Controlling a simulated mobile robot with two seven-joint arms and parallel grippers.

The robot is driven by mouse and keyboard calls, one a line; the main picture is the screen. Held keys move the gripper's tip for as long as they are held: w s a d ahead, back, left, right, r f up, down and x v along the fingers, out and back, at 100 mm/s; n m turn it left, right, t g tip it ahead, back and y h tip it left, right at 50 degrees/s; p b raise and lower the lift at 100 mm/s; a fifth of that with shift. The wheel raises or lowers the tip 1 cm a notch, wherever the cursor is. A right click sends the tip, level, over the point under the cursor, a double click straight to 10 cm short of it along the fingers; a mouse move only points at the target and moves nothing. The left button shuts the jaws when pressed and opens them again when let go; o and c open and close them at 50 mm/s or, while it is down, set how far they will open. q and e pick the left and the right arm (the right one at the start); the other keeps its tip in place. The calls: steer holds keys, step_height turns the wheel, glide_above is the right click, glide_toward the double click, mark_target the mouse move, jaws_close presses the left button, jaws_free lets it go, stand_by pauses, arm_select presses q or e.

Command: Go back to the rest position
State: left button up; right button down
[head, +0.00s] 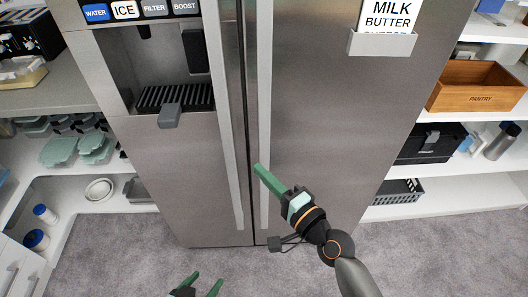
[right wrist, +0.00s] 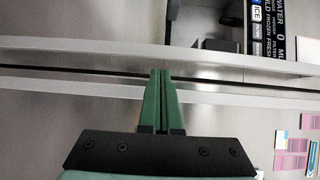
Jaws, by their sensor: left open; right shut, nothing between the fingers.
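The steel side-by-side fridge (head: 330,110) stands ahead, with both doors closed. Two long handles, the left one (head: 226,120) and the right one (head: 264,90), run down on either side of the dark gap between the doors. My right gripper (head: 258,170) is shut and empty, its green fingers in front of the right handle; whether they touch it I cannot tell. In the right wrist view its closed fingertips (right wrist: 161,72) overlap a handle bar. My left gripper (head: 208,281) is low at the bottom edge, its green fingers apart and empty, away from the fridge.
Shelves flank the fridge: a wooden pantry crate (head: 478,87) and a black box (head: 430,143) at right, green-lidded containers (head: 75,147) and a white bowl (head: 99,189) at left. A dispenser with a tray (head: 175,97) is in the left door. The grey carpet (head: 125,255) in front is clear.

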steer(key=s+d+f+n+g+h, duration=0.2)
steer(key=s+d+f+n+h, duration=0.2)
steer(key=s+d+f, duration=0.4)
steer(key=s+d+f+n+g+h, duration=0.2)
steer(key=s+d+f+n+h, duration=0.3)
steer(key=d+f, duration=0.7)
steer(key=s+f+n, duration=0.2)
steer(key=s, duration=0.2)
steer(key=shift+s+f+n+h, duration=0.2)
steer(key=shift+f+n+h, duration=0.1)
steer(key=shift+f, duration=0.1)
